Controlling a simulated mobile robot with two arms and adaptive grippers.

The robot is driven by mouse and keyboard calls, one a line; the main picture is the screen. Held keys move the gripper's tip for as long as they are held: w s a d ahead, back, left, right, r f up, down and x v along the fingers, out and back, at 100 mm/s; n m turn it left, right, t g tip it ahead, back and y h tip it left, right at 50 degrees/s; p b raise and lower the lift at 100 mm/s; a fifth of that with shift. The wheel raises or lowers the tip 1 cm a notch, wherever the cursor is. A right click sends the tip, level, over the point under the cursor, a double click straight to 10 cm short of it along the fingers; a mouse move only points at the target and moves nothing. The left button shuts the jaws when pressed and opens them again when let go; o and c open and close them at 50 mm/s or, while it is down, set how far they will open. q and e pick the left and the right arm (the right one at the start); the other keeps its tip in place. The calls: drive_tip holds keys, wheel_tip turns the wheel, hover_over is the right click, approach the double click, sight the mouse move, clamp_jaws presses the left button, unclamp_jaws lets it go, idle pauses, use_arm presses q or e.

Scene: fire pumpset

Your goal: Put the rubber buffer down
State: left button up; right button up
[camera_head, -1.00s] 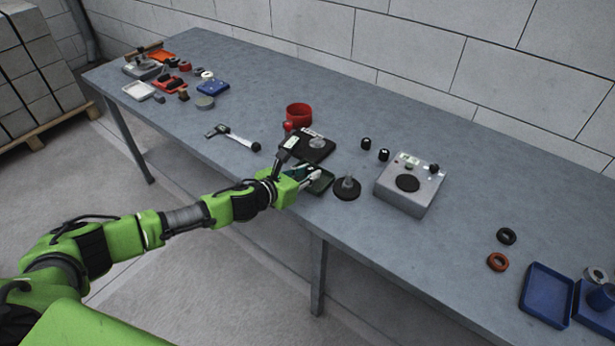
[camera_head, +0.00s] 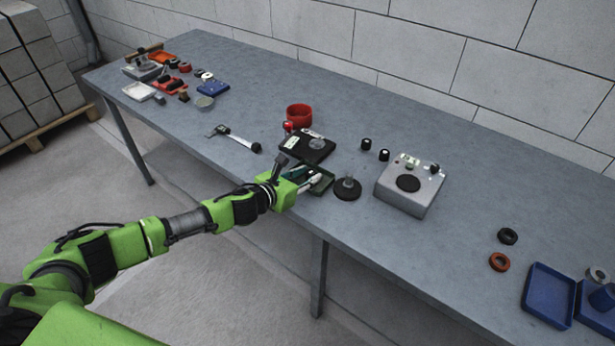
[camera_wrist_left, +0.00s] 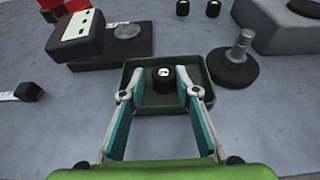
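The rubber buffer (camera_wrist_left: 163,79) is a short black cylinder with a white mark on top. In the left wrist view it stands upright inside a small dark green tray (camera_wrist_left: 197,72); the tray also shows in the head view (camera_head: 325,186). My left gripper (camera_wrist_left: 161,76) reaches over the tray's near side, with its fingertips on either side of the buffer. The fingers look open, with a small gap at the left; contact at the right is unclear. In the head view my left gripper (camera_head: 312,180) hides the buffer. My right gripper is out of view.
A black device (camera_head: 307,146) sits behind the tray. A black round base with a metal post (camera_head: 347,188) stands close right, then a grey box (camera_head: 409,185). Two small black cylinders (camera_head: 366,144) stand behind. The table is clear further right, before the rings (camera_head: 499,262).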

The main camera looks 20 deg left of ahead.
use_arm(q)
drive_tip(key=shift+s+d+f+p, duration=0.25)
drive_tip(key=shift+s+d+p, duration=0.05)
drive_tip(key=shift+s+p, duration=0.1)
drive_tip(key=v, duration=1)
drive_tip(key=shift+s+a+r+b, duration=0.15)
drive_tip(key=shift+a+r+b, duration=0.15)
drive_tip(key=shift+a+r, duration=0.1)
drive_tip(key=shift+s+r, duration=0.4)
drive_tip(key=shift+s, duration=0.1)
idle(0.5)
